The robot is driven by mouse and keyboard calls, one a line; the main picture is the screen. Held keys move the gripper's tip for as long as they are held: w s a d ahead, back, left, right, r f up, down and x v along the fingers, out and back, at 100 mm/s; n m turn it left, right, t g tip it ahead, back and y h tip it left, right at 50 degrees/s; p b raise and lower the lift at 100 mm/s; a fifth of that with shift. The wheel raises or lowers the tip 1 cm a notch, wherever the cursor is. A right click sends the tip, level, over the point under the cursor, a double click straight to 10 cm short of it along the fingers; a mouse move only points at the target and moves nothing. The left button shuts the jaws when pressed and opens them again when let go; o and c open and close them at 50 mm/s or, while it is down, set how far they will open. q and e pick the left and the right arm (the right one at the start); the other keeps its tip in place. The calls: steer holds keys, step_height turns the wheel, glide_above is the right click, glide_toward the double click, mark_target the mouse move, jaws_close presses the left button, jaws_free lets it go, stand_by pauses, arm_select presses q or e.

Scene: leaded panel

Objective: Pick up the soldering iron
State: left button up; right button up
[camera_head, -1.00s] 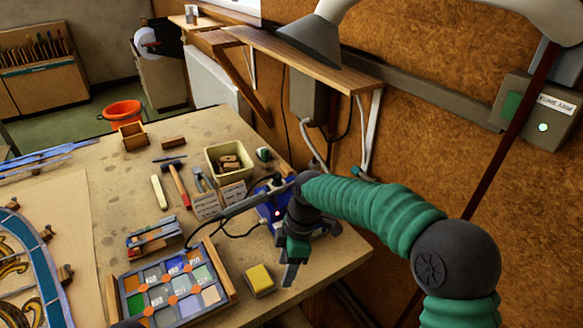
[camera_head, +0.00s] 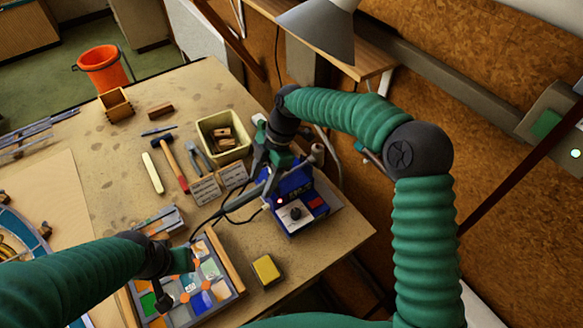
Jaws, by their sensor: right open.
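The blue soldering station (camera_head: 297,212) stands near the right edge of the bench, with a knob and a red light on its front. A grey rod that looks like the soldering iron (camera_head: 243,200) slants down and left from it, with dark cable beside it. My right gripper (camera_head: 264,168) is open just above and behind the station, close to the rod's upper end. I cannot tell whether it touches the rod. My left gripper (camera_head: 172,290) hangs over the tray of coloured glass pieces (camera_head: 236,262); its jaws are too dark to judge.
A yellow sponge (camera_head: 266,270) lies right of the tray. A cream bin (camera_head: 222,138), pliers (camera_head: 199,158) and a hammer (camera_head: 173,165) lie behind. A lamp shade (camera_head: 318,30) hangs above.

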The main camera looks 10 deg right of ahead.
mark_target(258, 187)
steer(key=f, duration=0.2)
steer(key=a+f+p, duration=0.1)
steer(key=f, duration=0.1)
steer(key=w+a+f+p, duration=0.1)
steer(key=f, duration=0.1)
steer(key=shift+a+f, duration=0.15)
steer(key=shift+f, duration=0.1)
steer(key=shift+s+r, duration=0.1)
steer(key=shift+s, duration=0.3)
steer(key=shift+c, duration=0.4)
steer(key=shift+w, duration=0.2)
steer(key=c, duration=0.7)
arm_select(q)
steer(key=shift+w+r, duration=0.45)
steer(key=shift+r, duration=0.4)
arm_select(e)
jaws_close()
